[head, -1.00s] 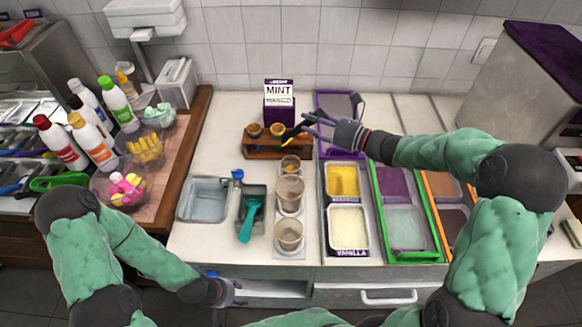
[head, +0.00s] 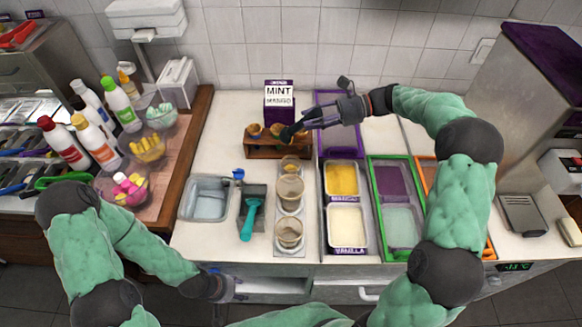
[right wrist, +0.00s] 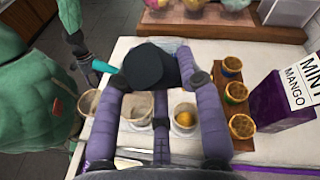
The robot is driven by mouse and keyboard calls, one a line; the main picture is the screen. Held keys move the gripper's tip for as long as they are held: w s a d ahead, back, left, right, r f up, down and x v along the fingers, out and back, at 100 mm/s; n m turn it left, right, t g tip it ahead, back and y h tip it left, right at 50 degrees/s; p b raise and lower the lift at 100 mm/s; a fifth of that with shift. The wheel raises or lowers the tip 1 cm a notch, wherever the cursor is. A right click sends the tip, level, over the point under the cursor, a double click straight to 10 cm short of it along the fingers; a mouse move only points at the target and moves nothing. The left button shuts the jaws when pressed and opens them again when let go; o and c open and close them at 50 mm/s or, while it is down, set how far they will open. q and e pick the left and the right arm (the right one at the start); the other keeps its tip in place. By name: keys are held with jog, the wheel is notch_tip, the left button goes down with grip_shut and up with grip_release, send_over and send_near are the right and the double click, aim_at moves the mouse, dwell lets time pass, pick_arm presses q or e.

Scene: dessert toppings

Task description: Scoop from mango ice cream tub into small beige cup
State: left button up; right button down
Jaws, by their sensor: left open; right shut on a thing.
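The mango tub (head: 342,180) holds yellow ice cream and sits behind the vanilla tub. The small beige cup (head: 290,164) stands at the back of the row of cups. In the right wrist view it (right wrist: 184,108) has an orange-yellow ball inside. My right gripper (head: 332,115) is shut on a dark scoop (head: 291,132), held above and behind the small cup. In the right wrist view the scoop (right wrist: 150,66) is between my purple fingers, and its bowl's inside is hidden. My left gripper (head: 232,288) is open and empty, low by the counter's front edge.
Two larger beige cups (head: 290,188) stand in front of the small cup. A wooden rack with cones (head: 278,148) and a mint-mango box (head: 279,102) stand behind. A teal-handled scoop (head: 251,218) rests left of the cups, beside a metal basin (head: 205,199).

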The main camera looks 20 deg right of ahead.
jog(key=n+g, duration=0.1)
jog(key=r+n+g+p, duration=0.1)
jog(key=n, duration=0.1)
jog(key=shift+w+h, duration=0.1)
jog(key=shift+h, duration=0.3)
jog(key=n+g+h+p, duration=0.1)
jog(key=n+g+p, duration=0.1)
jog(key=n+g+h+p, duration=0.1)
jog(key=n+h+p, duration=0.1)
jog(key=n, duration=0.1)
jog(key=shift+r+n+g, duration=0.3)
jog(key=shift+r+g, duration=0.1)
jog(key=shift+f+n+h+p, duration=0.1)
jog(key=shift+n+h+p, duration=0.25)
jog(key=shift+n+h, duration=0.2)
jog(key=shift+f, duration=0.1)
